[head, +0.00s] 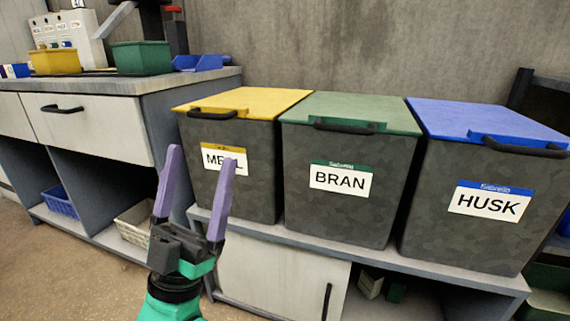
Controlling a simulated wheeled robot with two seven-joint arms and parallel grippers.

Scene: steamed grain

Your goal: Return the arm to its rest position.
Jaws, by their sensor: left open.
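My left gripper (197,192) stands at the lower left of the head view, with its two purple fingers pointing up and spread apart. Nothing shows between the fingers. Its right finger overlaps the label of the yellow-lidded MEAL bin (255,180) in the picture. The rest of the left arm runs out of the bottom edge. My right gripper is not in the head view.
The green-lidded BRAN bin (310,220) and blue-lidded HUSK bin (455,230) stand shut beside the MEAL bin on a low cabinet (268,270). A counter (110,83) at left holds a yellow tray (55,62) and green tray (140,58). Floor shows at lower left.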

